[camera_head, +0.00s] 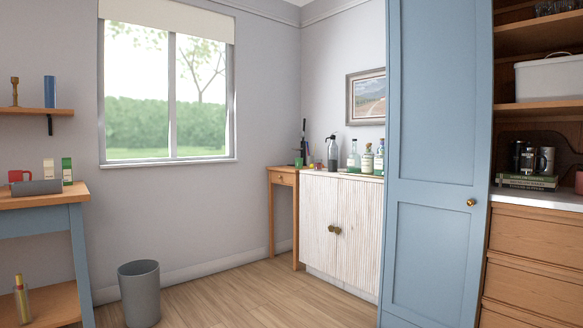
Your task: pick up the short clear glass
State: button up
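My gripper is not in view. I cannot make out a lone short clear glass for certain. Small glass-like items (556,7) stand on the top shelf of the open larder at the upper right, partly cut by the picture's edge. A clear container (22,308) with a yellow stick-like thing in it stands on the low shelf of the blue table at the left. I cannot tell whether either of these is the short clear glass.
A blue larder door (433,150) stands at right of centre, beside wooden drawers (535,250). A white ribbed cabinet (340,225) holds several bottles. A grey bin (140,292) stands on the floor near the blue table (45,220). The middle floor is clear.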

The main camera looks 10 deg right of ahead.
aim_at(318, 163)
jog(key=i+l+z, duration=0.1)
jog(key=i+z, duration=0.15)
jog(key=i, duration=1.2)
jog(key=i+l+u, duration=0.1)
jog(key=i, duration=0.6)
jog(key=i+l, duration=0.15)
jog(key=i, duration=0.55)
jog(key=i+l+u, duration=0.1)
jog(key=i, duration=0.6)
